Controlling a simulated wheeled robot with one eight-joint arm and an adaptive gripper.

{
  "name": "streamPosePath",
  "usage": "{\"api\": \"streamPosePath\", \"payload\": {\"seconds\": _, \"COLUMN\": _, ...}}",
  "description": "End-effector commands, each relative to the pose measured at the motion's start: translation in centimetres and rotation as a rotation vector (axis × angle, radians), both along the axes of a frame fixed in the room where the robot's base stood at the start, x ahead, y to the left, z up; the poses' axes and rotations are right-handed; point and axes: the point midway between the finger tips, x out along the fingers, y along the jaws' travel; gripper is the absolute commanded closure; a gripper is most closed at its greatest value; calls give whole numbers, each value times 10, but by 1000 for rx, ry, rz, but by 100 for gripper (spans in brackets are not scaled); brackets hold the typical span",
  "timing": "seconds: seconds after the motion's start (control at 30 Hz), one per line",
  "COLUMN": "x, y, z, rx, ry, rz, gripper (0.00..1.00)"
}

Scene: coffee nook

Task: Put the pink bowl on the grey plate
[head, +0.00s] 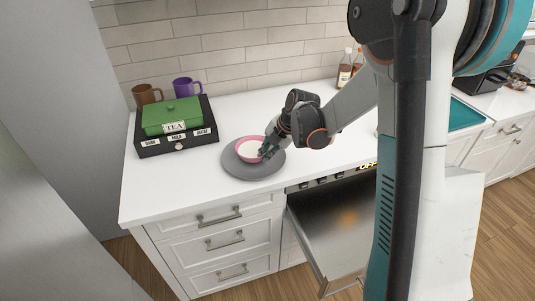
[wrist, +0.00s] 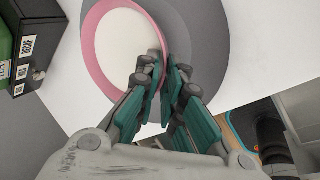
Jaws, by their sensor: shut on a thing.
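The pink bowl (head: 250,148) is upright and white inside, over the left part of the round grey plate (head: 268,171) on the white counter. I cannot tell whether its base touches the plate. My gripper (head: 266,150) is shut on the right side of the bowl's rim. In the wrist view the pink bowl (wrist: 92,22) fills the upper middle, with the gripper's teal fingers (wrist: 164,82) pinching its rim. The grey plate (wrist: 205,30) shows to the right of the bowl and beneath it; the bowl hides part of the plate.
A black box (head: 160,145) with a green tea tin (head: 172,116) stands left of the plate. A brown mug (head: 146,94) and a purple mug (head: 186,87) are behind it. An open drawer or oven door (head: 335,220) juts out below the counter's front edge. Bottles (head: 345,68) stand at the back.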

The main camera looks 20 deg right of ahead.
Motion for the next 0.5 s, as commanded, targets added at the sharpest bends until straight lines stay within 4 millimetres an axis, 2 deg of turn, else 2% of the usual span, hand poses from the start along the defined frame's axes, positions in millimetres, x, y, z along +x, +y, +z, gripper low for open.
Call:
{"api": "streamPosePath", "payload": {"seconds": 0.17, "x": -1, "y": 0, "z": 0, "rx": -1, "ry": 1, "rz": 0, "gripper": 100}}
{"api": "streamPosePath", "payload": {"seconds": 0.2, "x": -1, "y": 0, "z": 0, "rx": -1, "ry": 2, "rz": 0, "gripper": 90}}
{"api": "streamPosePath", "payload": {"seconds": 0.3, "x": -1, "y": 0, "z": 0, "rx": -1, "ry": 2, "rz": 0, "gripper": 72}}
{"api": "streamPosePath", "payload": {"seconds": 0.5, "x": -1, "y": 0, "z": 0, "rx": -1, "ry": 2, "rz": 0, "gripper": 72}}
